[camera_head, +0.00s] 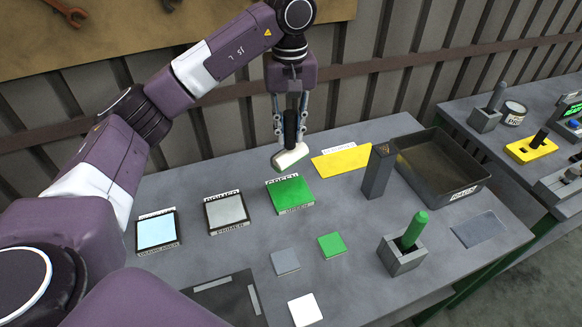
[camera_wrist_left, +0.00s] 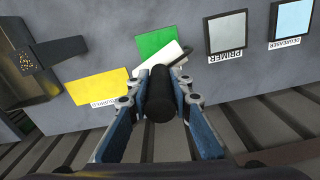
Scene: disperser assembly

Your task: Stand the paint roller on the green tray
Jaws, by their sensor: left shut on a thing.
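My left gripper (camera_head: 290,128) points down and is shut on the black handle of the paint roller (camera_head: 290,157). The white roller head is at the bottom, just behind the green tray (camera_head: 290,196) in the head view, apparently above the table. The left wrist view shows the black handle (camera_wrist_left: 160,95) between the fingers (camera_wrist_left: 158,80) and the white head beyond it, partly covering the green tray (camera_wrist_left: 160,42). No other thing lies on the green tray. My right gripper is in neither view.
A grey primer tray (camera_head: 227,213) and a pale blue degreaser tray (camera_head: 157,232) stand left of the green one. A yellow panel (camera_head: 342,162), an upright dark block (camera_head: 377,172) and a dark bin (camera_head: 450,187) are right. A grey holder (camera_head: 403,258) holds a green-handled tool.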

